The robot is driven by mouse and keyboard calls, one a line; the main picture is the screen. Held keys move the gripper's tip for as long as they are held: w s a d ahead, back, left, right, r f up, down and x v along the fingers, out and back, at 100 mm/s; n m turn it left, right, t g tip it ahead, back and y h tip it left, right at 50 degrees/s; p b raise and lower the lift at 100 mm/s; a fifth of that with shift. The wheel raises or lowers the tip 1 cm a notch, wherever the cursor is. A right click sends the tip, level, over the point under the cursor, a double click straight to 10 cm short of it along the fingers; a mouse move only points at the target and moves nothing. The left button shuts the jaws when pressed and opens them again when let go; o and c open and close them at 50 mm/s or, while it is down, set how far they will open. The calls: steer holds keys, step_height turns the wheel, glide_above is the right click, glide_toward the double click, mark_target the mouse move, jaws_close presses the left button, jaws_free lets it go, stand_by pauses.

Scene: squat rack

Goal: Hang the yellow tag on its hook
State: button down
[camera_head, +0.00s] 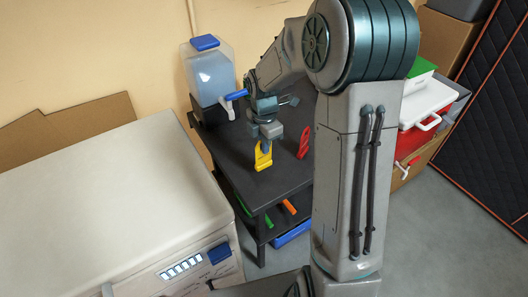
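The yellow tag (263,158) stands upright near the front edge of the dark table. My gripper (268,137) is directly above it and points down, with its lower end at or very close to the tag's top. The fingers are too small and overlapped to show whether they are shut on the tag. A red tag-like piece (304,142) stands to the right of the yellow tag. I cannot make out a hook for the yellow tag; my arm covers part of the table's right side.
A water dispenser (210,80) with a blue lid stands at the table's back left. The lower shelf holds green and orange (289,207) items. A large white appliance (110,200) is at left. A red and white cooler (424,115) is at right, beyond my arm.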

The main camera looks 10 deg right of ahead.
mark_target(264, 162)
steer(key=shift+f+p, duration=0.3)
steer(key=shift+f, duration=1.5)
steer(key=shift+f, duration=0.3)
steer(key=c, duration=1.6)
jaws_free()
